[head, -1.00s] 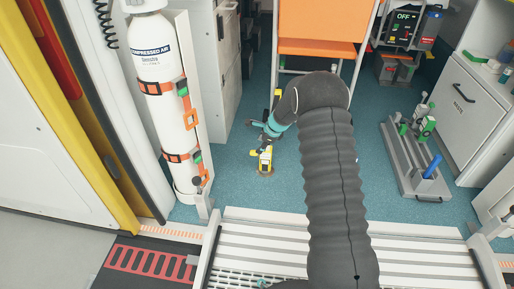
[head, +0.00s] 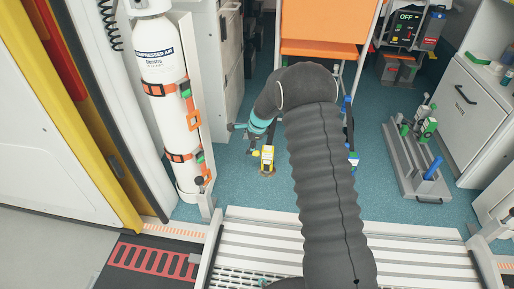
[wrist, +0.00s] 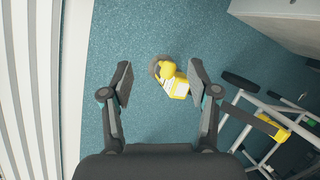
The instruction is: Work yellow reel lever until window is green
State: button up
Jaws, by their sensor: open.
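A small yellow unit with pale faces, seemingly the reel (head: 267,160), stands on the blue floor in the head view. In the wrist view the reel (wrist: 178,88) lies between and beyond my fingertips, slightly right of centre, with a rounded yellow part, perhaps the lever (wrist: 167,69), and a dark round base at its upper left. I cannot make out a green window. My gripper (wrist: 160,80) is open and empty, with a finger to each side of the reel and apart from it. In the head view my arm hides much of the gripper.
A white compressed-air cylinder (head: 168,105) is strapped at the left. A framed orange panel (head: 318,25) stands behind my arm. A grey rack (head: 405,165) with green and blue items is at the right. A slatted ramp (head: 250,235) lies in front.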

aim_at(256, 152)
jog(key=w+d+f+n+h, duration=0.1)
jog(key=w+f+n, duration=0.1)
jog(key=f+n, duration=0.1)
jog(key=w+d+f+n+h, duration=0.1)
jog(key=w+f+n, duration=0.1)
jog(key=f+n, duration=0.2)
jog(key=w+d+f+n+t+h, duration=0.1)
jog(key=w+f+n+h, duration=0.1)
jog(key=f+n, duration=0.2)
jog(key=shift+d+f+n, duration=0.15)
jog(key=shift+d+n, duration=0.1)
jog(key=shift+n, duration=1.05)
grip_shut()
